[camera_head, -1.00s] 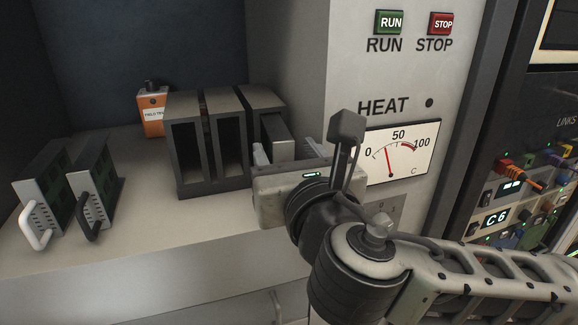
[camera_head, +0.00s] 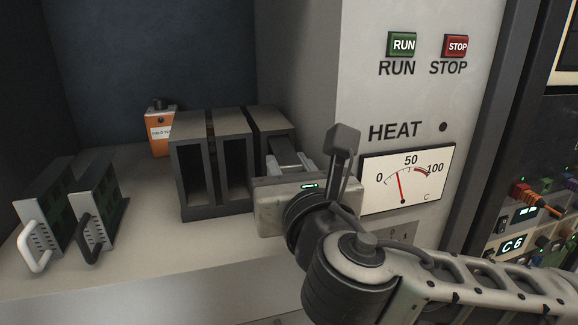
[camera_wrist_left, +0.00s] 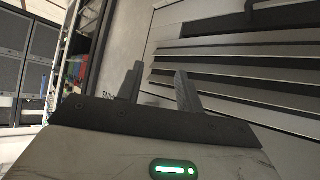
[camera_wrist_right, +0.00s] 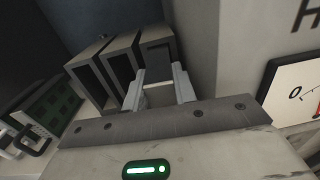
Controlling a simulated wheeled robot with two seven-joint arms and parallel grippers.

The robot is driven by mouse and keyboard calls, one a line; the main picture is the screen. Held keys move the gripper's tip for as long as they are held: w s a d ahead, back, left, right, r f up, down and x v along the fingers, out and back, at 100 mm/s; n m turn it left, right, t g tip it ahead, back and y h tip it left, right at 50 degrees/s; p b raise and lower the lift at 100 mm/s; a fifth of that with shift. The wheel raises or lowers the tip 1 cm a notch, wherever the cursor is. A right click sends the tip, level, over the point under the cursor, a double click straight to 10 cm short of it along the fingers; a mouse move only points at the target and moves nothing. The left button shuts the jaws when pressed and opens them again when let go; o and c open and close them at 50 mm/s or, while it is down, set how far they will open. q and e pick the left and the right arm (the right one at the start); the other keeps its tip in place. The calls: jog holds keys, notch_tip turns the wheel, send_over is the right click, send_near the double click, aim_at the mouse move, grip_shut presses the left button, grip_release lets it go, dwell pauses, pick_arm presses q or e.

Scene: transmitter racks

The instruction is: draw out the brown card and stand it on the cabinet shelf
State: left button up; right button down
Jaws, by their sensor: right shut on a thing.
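My right gripper (camera_head: 290,165) is at the front of the rightmost slot of a dark three-slot rack. It is shut on a card (camera_head: 284,150) that sticks out of that slot; I take it for the brown card, though its front is mostly hidden and no brown shows. In the right wrist view the fingers (camera_wrist_right: 160,82) stand either side of its pale front (camera_wrist_right: 159,96). The cabinet shelf (camera_head: 140,250) is the pale surface under the rack (camera_head: 212,210). My left gripper (camera_wrist_left: 158,88) is open and empty, beside louvred grey panels.
Two cards with handles, one white (camera_head: 35,248) and one black (camera_head: 88,242), stand at the left of the shelf. An orange tester (camera_head: 160,132) stands behind the rack. A wall with a HEAT gauge (camera_head: 408,180) rises on the right. Shelf is bare between cards and rack.

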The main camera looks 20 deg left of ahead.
jog(key=shift+s+d, duration=0.1)
jog(key=shift+p+v, duration=0.3)
jog(key=shift+v, duration=2.45)
jog(key=shift+d, duration=0.2)
jog(key=shift+v, duration=1.45)
